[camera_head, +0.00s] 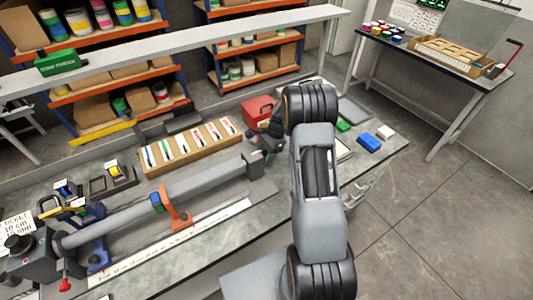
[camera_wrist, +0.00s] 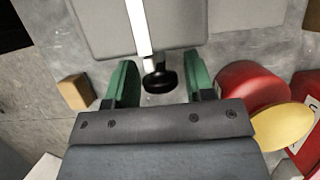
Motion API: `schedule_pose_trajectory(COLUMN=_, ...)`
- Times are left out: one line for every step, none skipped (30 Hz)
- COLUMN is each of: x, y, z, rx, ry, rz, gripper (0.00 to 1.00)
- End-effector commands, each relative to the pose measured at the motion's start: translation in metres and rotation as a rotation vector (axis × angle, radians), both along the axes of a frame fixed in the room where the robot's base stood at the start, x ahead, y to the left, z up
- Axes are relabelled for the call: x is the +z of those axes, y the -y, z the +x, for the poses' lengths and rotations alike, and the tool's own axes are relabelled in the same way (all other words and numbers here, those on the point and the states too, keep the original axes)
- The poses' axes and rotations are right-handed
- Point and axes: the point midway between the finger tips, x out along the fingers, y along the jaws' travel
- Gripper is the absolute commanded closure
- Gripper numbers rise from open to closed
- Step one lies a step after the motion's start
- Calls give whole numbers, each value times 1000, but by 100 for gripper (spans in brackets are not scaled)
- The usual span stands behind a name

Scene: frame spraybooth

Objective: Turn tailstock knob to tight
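My gripper (camera_wrist: 160,85) has two green fingers, spread apart, one on each side of the knob. Gaps show between the fingers and the knob, so it is not gripped. In the head view my gripper (camera_head: 268,145) is at the right end of the long grey bar, beside the grey end block (camera_head: 253,164). The knob is hidden there behind my gripper and arm. I cannot tell how tight it is.
A wooden rack (camera_head: 190,148) of coloured strips stands behind the bar. A red box (camera_head: 260,110) is close behind my gripper. A blue item (camera_head: 369,143) lies to the right of my arm. In the wrist view a red round object (camera_wrist: 250,88) is near the right finger.

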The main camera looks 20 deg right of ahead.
Motion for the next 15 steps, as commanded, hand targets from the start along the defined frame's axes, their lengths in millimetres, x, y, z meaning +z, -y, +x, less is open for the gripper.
schedule_pose_trajectory(x=0, y=0, z=0, rx=0, ry=1, rz=0, gripper=46)
schedule_pose_trajectory(x=0, y=0, z=0, rx=0, ry=1, rz=0, gripper=43)
schedule_pose_trajectory(x=0, y=0, z=0, rx=0, ry=1, rz=-1, gripper=42)
schedule_pose_trajectory(x=0, y=0, z=0, rx=0, ry=1, rz=-1, gripper=42)
schedule_pose_trajectory(x=0, y=0, z=0, rx=0, ry=1, rz=-1, gripper=42)
schedule_pose_trajectory(x=0, y=0, z=0, rx=-1, ry=2, rz=-1, gripper=42)
schedule_pose_trajectory(x=0, y=0, z=0, rx=-1, ry=2, rz=-1, gripper=42)
schedule_pose_trajectory(x=0, y=0, z=0, rx=-1, ry=2, rz=-1, gripper=42)
schedule_pose_trajectory(x=1, y=1, z=0, rx=0, ry=2, rz=-1, gripper=42)
schedule_pose_trajectory(x=1, y=1, z=1, rx=0, ry=3, rz=-1, gripper=42)
schedule_pose_trajectory(x=3, y=2, z=1, rx=0, ry=3, rz=-1, gripper=42)
schedule_pose_trajectory(x=5, y=3, z=1, rx=-1, ry=4, rz=-2, gripper=42)
schedule_pose_trajectory(x=7, y=4, z=2, rx=-1, ry=5, rz=-1, gripper=42)
schedule_pose_trajectory(x=11, y=5, z=2, rx=-1, ry=6, rz=-1, gripper=42)
schedule_pose_trajectory(x=16, y=7, z=2, rx=-1, ry=6, rz=-1, gripper=42)
